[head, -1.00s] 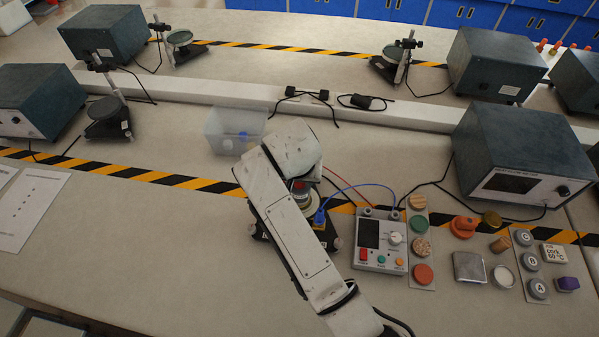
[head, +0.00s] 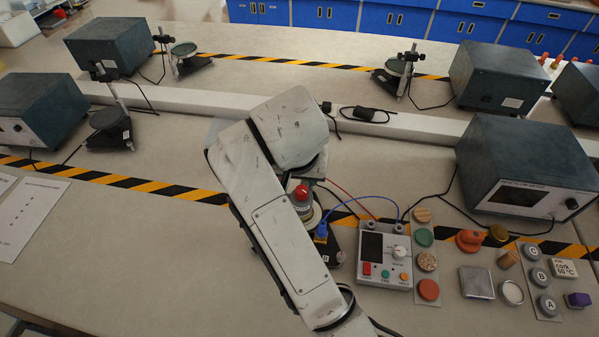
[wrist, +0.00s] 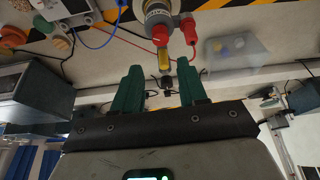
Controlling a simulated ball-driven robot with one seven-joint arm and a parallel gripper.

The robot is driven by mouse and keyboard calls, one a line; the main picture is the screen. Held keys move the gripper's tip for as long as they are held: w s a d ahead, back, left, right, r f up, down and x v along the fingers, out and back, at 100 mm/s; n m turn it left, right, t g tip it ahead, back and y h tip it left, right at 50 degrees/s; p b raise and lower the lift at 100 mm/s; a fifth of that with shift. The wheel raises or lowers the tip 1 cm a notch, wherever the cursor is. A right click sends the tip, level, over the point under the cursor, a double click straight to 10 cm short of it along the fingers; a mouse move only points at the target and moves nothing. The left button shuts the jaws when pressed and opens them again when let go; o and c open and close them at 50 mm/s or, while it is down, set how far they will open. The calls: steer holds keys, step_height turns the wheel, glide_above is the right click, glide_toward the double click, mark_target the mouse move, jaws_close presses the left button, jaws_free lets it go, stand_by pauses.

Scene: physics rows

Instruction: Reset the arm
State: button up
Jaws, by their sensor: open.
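My white arm (head: 275,225) reaches across the middle of the bench in the head view, bent at its raised elbow. Its end and my gripper are hidden there behind the arm. In the wrist view my gripper (wrist: 159,66) shows two green fingers spread apart with nothing held between them. Beyond the fingertips is a grey cylinder (wrist: 158,14) with red plugs and a yellow stem. In the head view a red-topped device (head: 301,193) stands beside my arm, partly covered by it.
A control box (head: 385,255) with cables stands right of my arm, near sample discs (head: 428,262) and a metal square (head: 477,283). A large dark instrument (head: 525,165) is behind them. A clear bin (wrist: 235,52) shows in the wrist view. Bench left of my arm is mostly clear.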

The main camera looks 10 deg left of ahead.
stand_by(0.3)
steer(key=s+d+f+g+b, duration=0.1)
steer(key=s+d+f, duration=0.5)
steer(key=d, duration=0.3)
steer(key=s+d+f+g+b, duration=0.1)
steer(key=s+d+f, duration=0.5)
steer(key=d+f, duration=0.2)
steer(key=s+d+f+b, duration=0.1)
steer(key=s+d+f, duration=0.6)
steer(key=d, duration=0.2)
steer(key=shift+d+f+m+g, duration=0.35)
steer(key=shift+d+m+g, duration=0.05)
steer(key=shift+g, duration=0.4)
steer(key=s+d, duration=0.2)
steer(key=s, duration=0.1)
steer(key=s+d+f, duration=0.1)
steer(key=s+d, duration=0.1)
steer(key=s, duration=0.2)
steer(key=s+d+f, duration=0.1)
steer(key=s+d, duration=0.1)
steer(key=s, duration=0.2)
steer(key=shift+s+d+f+b, duration=0.1)
steer(key=shift+s+d+b, duration=0.1)
steer(key=shift+b, duration=0.2)
